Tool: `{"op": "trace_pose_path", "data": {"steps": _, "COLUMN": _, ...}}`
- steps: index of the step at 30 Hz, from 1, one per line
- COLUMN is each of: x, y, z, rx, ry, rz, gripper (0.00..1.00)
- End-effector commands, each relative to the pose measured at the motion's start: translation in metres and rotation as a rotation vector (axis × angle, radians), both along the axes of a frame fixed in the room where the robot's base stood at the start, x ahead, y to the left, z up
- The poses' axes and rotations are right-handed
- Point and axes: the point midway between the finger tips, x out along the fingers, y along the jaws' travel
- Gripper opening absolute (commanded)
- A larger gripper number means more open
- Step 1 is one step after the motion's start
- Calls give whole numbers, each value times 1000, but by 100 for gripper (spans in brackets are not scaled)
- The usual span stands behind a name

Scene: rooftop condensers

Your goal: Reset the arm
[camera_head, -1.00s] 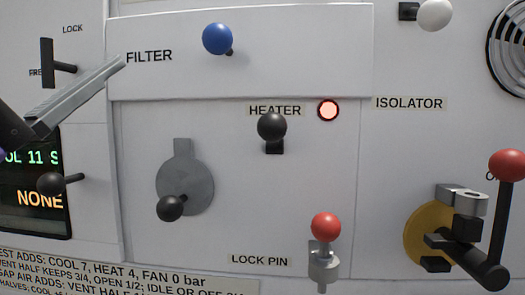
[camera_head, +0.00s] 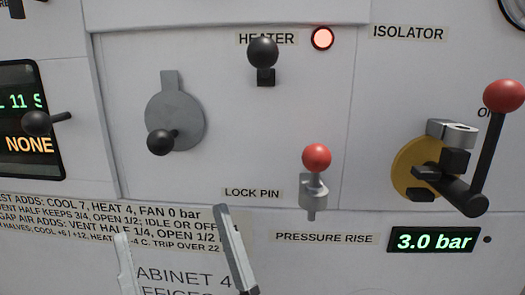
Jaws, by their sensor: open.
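My gripper (camera_head: 174,228) shows at the bottom left of the head view, with its two grey fingers apart and nothing visible between them. The fingers overlap the lower part of the white panel and partly cover the printed notes there. The rest of my arm is out of view. The lock pin (camera_head: 316,168), with a red ball, is right of and above the fingers. It does not touch them.
Above the fingers are a grey disc (camera_head: 178,112) with a black knob and the black heater knob (camera_head: 263,55) beside a lit red lamp (camera_head: 322,38). The isolator's red-balled lever (camera_head: 490,140) sticks out at right. A display (camera_head: 434,240) reads 3.0 bar.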

Motion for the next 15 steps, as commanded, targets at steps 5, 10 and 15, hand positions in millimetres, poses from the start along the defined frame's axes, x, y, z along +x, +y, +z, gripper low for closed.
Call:
{"op": "trace_pose_path", "data": {"steps": 5, "x": -3, "y": -43, "z": -72, "rx": -159, "ry": 95, "rz": -52, "gripper": 85}}
{"op": "trace_pose_path", "data": {"steps": 10, "x": -16, "y": -87, "z": -133, "rx": -278, "ry": 217, "rz": -103, "gripper": 85}}
{"op": "trace_pose_path", "data": {"steps": 15, "x": -40, "y": -134, "z": -189, "rx": -372, "ry": 364, "rz": -163, "gripper": 85}}
